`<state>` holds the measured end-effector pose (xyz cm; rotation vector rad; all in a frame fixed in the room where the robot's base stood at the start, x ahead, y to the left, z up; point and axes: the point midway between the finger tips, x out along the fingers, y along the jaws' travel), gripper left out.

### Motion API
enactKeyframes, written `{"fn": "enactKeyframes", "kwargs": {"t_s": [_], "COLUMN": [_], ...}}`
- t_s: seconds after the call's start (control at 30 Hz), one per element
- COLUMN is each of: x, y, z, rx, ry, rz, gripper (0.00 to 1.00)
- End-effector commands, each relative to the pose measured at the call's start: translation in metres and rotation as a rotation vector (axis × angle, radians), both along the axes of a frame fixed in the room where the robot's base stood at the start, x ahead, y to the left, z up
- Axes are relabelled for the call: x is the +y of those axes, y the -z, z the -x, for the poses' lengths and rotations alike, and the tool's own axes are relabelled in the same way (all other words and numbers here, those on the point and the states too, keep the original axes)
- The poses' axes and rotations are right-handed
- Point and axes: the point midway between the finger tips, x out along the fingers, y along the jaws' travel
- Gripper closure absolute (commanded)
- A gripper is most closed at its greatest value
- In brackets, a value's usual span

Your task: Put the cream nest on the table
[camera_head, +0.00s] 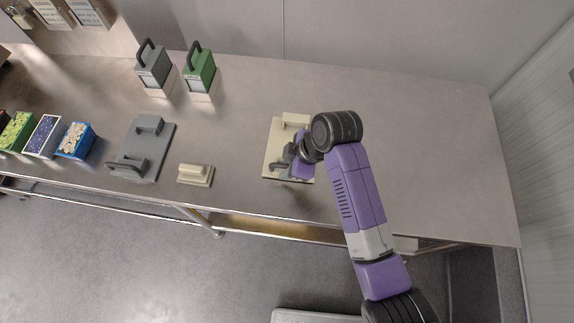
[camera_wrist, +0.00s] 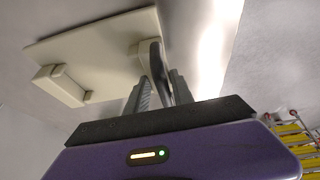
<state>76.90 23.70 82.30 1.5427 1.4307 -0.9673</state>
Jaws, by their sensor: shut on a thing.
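The cream nest (camera_head: 273,140) is a flat cream plate with a raised cream block near its far edge and a dark handle near its close edge. It is over the middle of the steel table (camera_head: 420,150). My gripper (camera_head: 284,164) is shut on the dark handle. In the wrist view, the cream nest (camera_wrist: 100,48) spreads out beyond my gripper (camera_wrist: 158,85), its handle between the fingers. My wrist hides the nest's right part in the head view. I cannot tell whether its underside touches the table.
A grey plate with a handle (camera_head: 158,152) and a small cream block (camera_head: 195,174) lie to the left. Grey (camera_head: 153,72) and green (camera_head: 200,76) handled blocks stand behind. The table's right side is clear.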

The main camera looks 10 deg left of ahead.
Motion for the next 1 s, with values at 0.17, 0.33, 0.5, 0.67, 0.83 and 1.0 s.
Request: {"fn": "enactKeyframes", "kwargs": {"t_s": [0.17,0.33,0.5,0.67,0.83,1.0], "x": [0.0,0.0,0.0,0.0,0.0,-0.004], "y": [0.004,0.004,0.006,0.006,0.005,-0.006], "z": [-0.001,-0.001,0.0,0.0,0.0,0.0], "rx": [-0.005,-0.005,-0.001,-0.001,-0.001,-0.003], "ry": [0.0,0.0,-0.001,-0.001,-0.001,0.001], "rz": [-0.002,-0.002,0.0,0.0,-0.001,-0.002], "gripper": [1.0,1.0,0.54,0.49,0.49,0.49]}}
